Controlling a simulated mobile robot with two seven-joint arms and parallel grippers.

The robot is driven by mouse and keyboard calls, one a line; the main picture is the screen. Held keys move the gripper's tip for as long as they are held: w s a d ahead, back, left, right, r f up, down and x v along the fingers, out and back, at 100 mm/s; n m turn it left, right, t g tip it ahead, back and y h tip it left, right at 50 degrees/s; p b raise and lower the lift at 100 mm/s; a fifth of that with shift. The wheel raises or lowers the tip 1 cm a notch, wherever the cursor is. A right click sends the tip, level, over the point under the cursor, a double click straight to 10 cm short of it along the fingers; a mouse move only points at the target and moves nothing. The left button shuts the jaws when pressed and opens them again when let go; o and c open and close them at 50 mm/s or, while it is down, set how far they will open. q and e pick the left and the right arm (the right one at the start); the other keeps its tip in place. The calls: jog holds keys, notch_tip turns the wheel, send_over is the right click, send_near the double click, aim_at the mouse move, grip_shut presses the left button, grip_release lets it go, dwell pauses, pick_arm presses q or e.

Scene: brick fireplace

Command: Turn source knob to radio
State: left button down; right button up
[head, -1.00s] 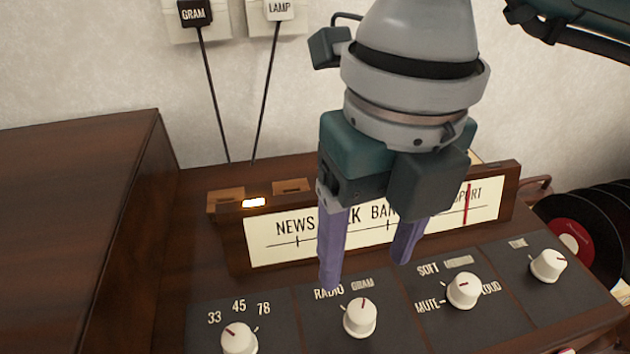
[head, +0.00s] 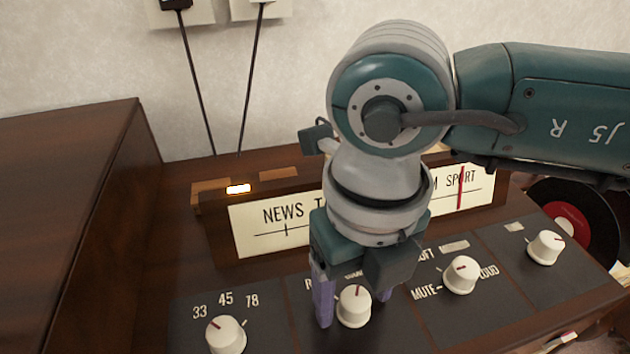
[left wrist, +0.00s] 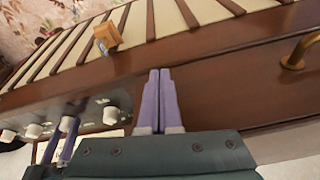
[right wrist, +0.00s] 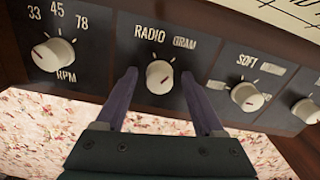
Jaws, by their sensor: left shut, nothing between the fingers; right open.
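The source knob (head: 353,306) is a white dial with a red pointer, on a dark panel labelled RADIO and GRAM. In the right wrist view the knob (right wrist: 160,75) has its pointer tilted up and right, toward GRAM. My right gripper (head: 352,302) is open, with one purple finger on each side of the knob; I cannot tell whether either finger touches it. Part of the label is hidden by this gripper in the head view. My left gripper (left wrist: 159,85) is shut and empty beside the wooden cabinet front, out of the head view.
The speed knob (head: 226,335) sits left of the source knob. The volume knob (head: 461,275) and another knob (head: 546,247) sit to its right. The tuning dial (head: 275,222) stands behind. A raised wooden panel (head: 70,200) is at left, and records (head: 568,222) are at right.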

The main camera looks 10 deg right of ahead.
grip_shut()
dwell(0.3)
dwell(0.4)
jog(key=n+b, duration=0.1)
jog(key=n, duration=0.2)
jog(key=n+b, duration=0.1)
jog(key=n, duration=0.2)
jog(key=shift+n, duration=0.3)
jog(key=n+b, duration=0.2)
jog(key=n, duration=0.2)
jog(key=shift+n+b, duration=0.3)
jog(key=shift+n, duration=0.3)
